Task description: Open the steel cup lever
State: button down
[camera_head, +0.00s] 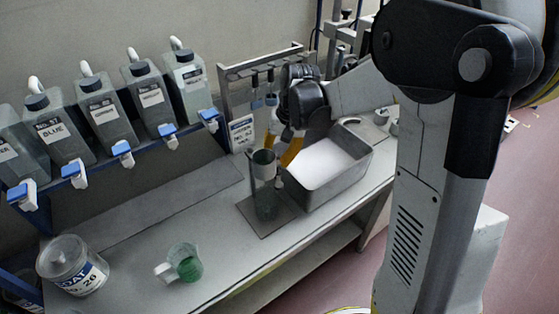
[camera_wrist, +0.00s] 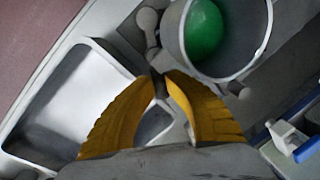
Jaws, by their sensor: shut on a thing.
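The steel cup (camera_head: 263,163) stands high on a stand over a square base plate (camera_head: 249,214), with a glass vessel (camera_head: 266,205) below it. In the wrist view, I look into the steel cup (camera_wrist: 264,45) and see a smooth green content. The lever (camera_wrist: 152,45) is a thin grey part with a rounded end beside the cup's wall. My gripper (camera_wrist: 164,80) has its yellow fingertips shut on the lever, close to the cup. My gripper also shows in the head view (camera_head: 282,150), just behind and right of the cup. The fingers partly hide the lever.
A grey metal bin (camera_head: 352,172) with white content stands right of the cup. A mug with green content (camera_head: 185,263) and a lidded tub (camera_head: 73,264) are on the bench's front left. Several bottles with blue-handled taps (camera_head: 105,115) line the back.

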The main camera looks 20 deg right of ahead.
jog(key=shift+a, duration=0.1)
dwell(0.4)
jog(key=c, duration=1.4)
grip_release()
jog(key=r, duration=0.4)
jog(key=d+r, duration=0.1)
jog(key=r, duration=0.2)
jog(key=d+r, duration=0.1)
jog(key=r, duration=0.3)
jog(key=shift+s+d+r, duration=0.15)
jog(key=shift+s+r, duration=0.1)
jog(key=shift+r, duration=0.1)
jog(key=shift+s, duration=0.1)
